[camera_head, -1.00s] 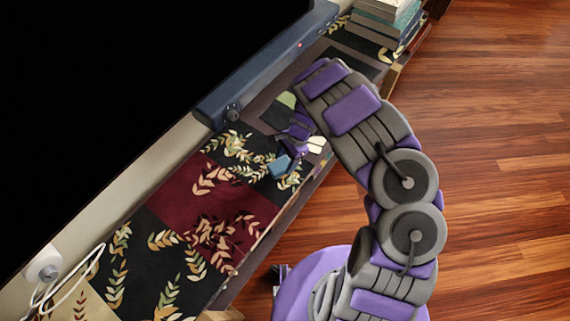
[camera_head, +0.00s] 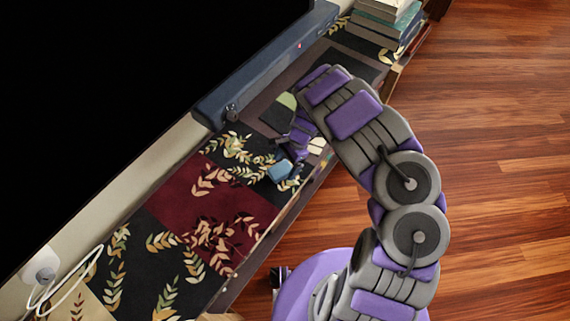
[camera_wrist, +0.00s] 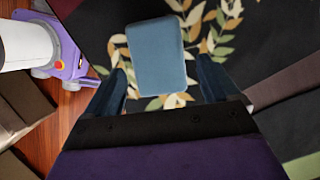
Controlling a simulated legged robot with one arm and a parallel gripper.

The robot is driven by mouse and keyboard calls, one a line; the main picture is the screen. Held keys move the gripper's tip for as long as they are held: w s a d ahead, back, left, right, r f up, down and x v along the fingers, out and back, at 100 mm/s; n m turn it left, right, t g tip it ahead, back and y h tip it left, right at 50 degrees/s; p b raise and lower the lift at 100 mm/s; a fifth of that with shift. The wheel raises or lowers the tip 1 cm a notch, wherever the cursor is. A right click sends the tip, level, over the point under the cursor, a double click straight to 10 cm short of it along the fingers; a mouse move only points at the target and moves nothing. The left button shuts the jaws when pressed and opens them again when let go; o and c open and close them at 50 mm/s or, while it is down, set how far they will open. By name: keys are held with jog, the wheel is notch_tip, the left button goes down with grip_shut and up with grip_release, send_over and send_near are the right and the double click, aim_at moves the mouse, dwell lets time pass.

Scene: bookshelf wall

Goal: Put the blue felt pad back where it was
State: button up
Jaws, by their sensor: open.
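The blue felt pad (camera_head: 279,171) lies on the dark leaf-patterned part of the cloth on the long shelf, close to the shelf's front edge. It also shows in the wrist view (camera_wrist: 157,52) as a rounded rectangle just ahead of my fingers. My gripper (camera_head: 290,155) points down at the cloth beside the pad. In the wrist view my gripper (camera_wrist: 161,72) is open, with one dark finger on each side of the pad's near end. I cannot tell whether either finger touches it.
A long dark-blue bar (camera_head: 265,68) runs along the back of the shelf, below a large black screen (camera_head: 110,80). Stacked books (camera_head: 385,25) stand at the far end. A white cable (camera_head: 68,290) lies near left. The maroon cloth (camera_head: 200,203) left of the pad is clear.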

jog(key=p+v, duration=0.2)
jog(key=v, duration=0.9)
jog(key=shift+r+p, duration=0.25)
jog(key=shift+p, duration=0.1)
jog(key=s+d+r+n+h, duration=0.1)
jog(key=s+d+r, duration=0.25)
jog(key=r, duration=0.35)
jog(key=s+d+r+n+h, duration=0.1)
jog(key=s+d+r+n, duration=0.1)
jog(key=s+r, duration=0.3)
jog(key=s+d+r+n+h, duration=0.1)
jog(key=s+d+r, duration=0.2)
jog(key=r, duration=0.5)
jog(key=s+r+n, duration=0.4)
jog(key=s, duration=0.8)
jog(key=s+r+n, duration=0.4)
jog(key=s, duration=0.8)
jog(key=shift+t+h, duration=0.3)
jog(key=shift+h, duration=0.1)
